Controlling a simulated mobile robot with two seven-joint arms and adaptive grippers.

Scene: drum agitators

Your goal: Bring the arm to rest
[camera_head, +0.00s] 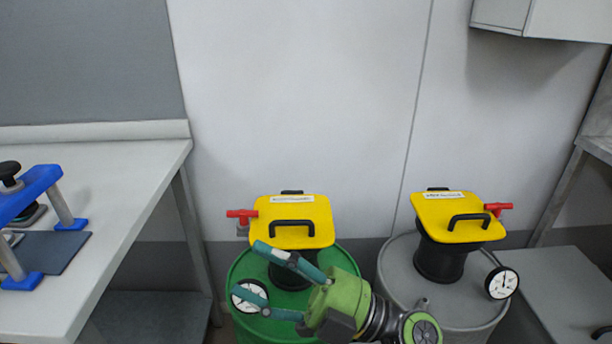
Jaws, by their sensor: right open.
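My right gripper (267,276) is in front of the green drum (240,318), its two teal fingers spread apart and pointing left, with nothing between them. It is just below the yellow lid (292,222) of the green drum's agitator and beside the round gauge (248,296), which a finger partly covers. I cannot tell whether the finger touches the gauge. The green wrist and dark joint of my right arm hide part of the drum. My left gripper does not show.
A grey drum (400,272) with a yellow lid (458,217), a red valve (498,209) and a gauge (502,283) stands at the right. A red valve (241,214) sticks out left of the green drum's lid. A table (130,190) with a blue-framed stand (40,180) is at the left.

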